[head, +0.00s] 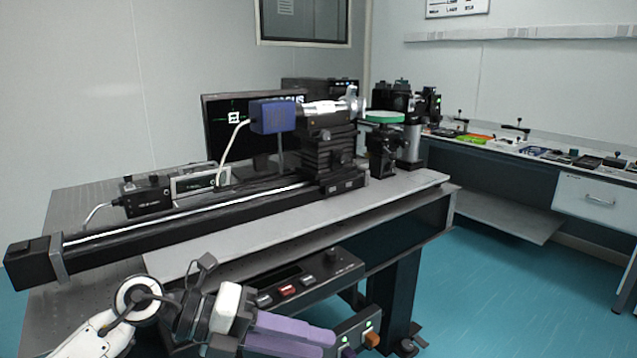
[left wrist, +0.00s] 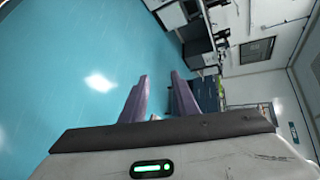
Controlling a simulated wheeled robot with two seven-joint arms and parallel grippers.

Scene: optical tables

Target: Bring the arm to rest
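My left arm comes in from the lower left of the head view. Its left gripper (head: 326,345), with two purple fingers, points right in front of the near edge of the optical table (head: 300,232). In the left wrist view the left gripper (left wrist: 159,78) has its two fingers apart, with floor and distant furniture showing between them. I see nothing held. My right gripper is not in view.
A long black rail (head: 190,226) carries a stage and a blue box (head: 273,116). A control box (head: 310,278) with buttons lies close behind my left gripper. A side bench (head: 590,192) with small parts stands at right. Teal floor (head: 500,300) is clear between.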

